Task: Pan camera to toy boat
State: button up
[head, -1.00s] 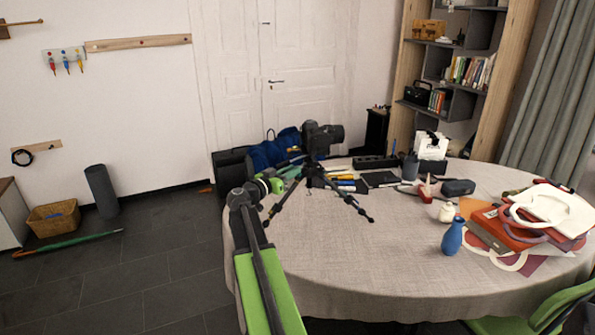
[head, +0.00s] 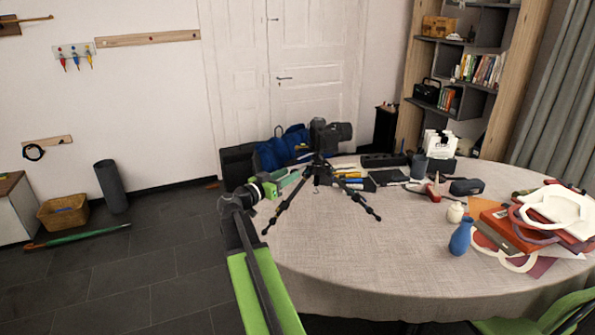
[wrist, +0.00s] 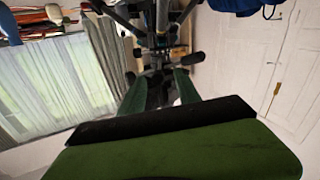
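A black camera (head: 330,134) sits on a black tripod (head: 318,172) on the round table (head: 350,245). Its lens points right in the head view. A small red object with a white upright part (head: 433,190), which looks like the toy boat, lies on the table to the right of the tripod. My gripper (head: 290,179) is left of the tripod, near its legs. In the wrist view my gripper (wrist: 160,82) has its two dark green fingers apart, with dark tripod parts showing beyond and between them. I cannot tell whether it touches any of them.
A blue vase (head: 461,237), a white jar (head: 455,212) and a pile of bags (head: 535,225) stand on the right of the table. A dark case (head: 466,187), a pen cup (head: 418,167) and markers (head: 350,180) are behind. The table's front middle is clear.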

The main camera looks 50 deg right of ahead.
jog(key=a, duration=1.1)
jog(key=shift+w+a, duration=0.2)
jog(key=shift+w, duration=0.15)
jog(key=shift+c, duration=0.5)
